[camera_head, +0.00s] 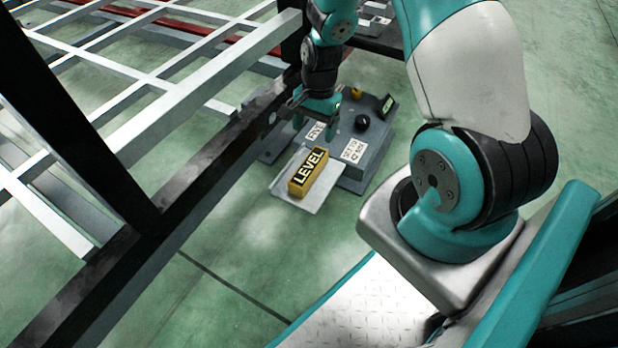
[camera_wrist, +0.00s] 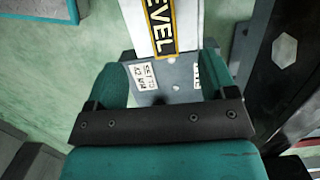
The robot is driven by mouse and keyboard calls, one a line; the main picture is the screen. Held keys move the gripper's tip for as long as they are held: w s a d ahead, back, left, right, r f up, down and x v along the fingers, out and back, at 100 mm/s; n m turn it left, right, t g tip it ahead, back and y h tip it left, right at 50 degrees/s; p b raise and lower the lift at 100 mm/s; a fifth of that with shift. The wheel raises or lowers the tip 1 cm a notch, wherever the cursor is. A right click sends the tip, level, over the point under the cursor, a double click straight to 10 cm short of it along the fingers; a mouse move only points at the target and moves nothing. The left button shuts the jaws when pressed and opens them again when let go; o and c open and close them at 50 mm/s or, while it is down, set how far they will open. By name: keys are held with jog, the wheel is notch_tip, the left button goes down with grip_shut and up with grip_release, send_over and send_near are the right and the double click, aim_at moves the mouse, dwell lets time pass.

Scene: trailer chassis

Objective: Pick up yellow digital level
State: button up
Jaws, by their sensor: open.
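The yellow digital level (camera_head: 309,173) is a small yellow block with a black face lettered LEVEL. It lies on a light metal plate (camera_head: 318,203) at the front of a grey stand. It also shows at the top of the wrist view (camera_wrist: 160,22), cut off by the picture edge. My gripper (camera_head: 318,125) hangs above the grey stand, behind the level in the head view. In the wrist view its two teal fingers (camera_wrist: 158,78) are spread apart with nothing between them. The level lies beyond the fingertips, apart from them.
The grey stand (camera_head: 377,140) carries printed labels, a black knob (camera_head: 362,122) and a small yellow item (camera_head: 356,92). A dark chassis beam (camera_head: 190,185) runs close along the left, with pale lattice bars beyond it. Green floor in front of the plate is clear.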

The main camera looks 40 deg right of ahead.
aim_at(309, 165)
jog(key=f+b, duration=0.1)
jog(key=f, duration=0.1)
jog(key=f+b, duration=0.1)
jog(key=f, duration=0.2)
jog(key=a+f+b, duration=0.1)
jog(key=f, duration=0.1)
jog(key=shift+s+f, duration=0.2)
jog(key=f+b, duration=0.2)
jog(key=a+f+b, duration=0.1)
jog(key=f+b, duration=0.1)
jog(key=f, duration=0.1)
jog(key=shift+s+a+f, duration=0.1)
jog(key=shift+s+a, duration=0.05)
jog(key=shift+s, duration=0.05)
jog(key=c, duration=1.2)
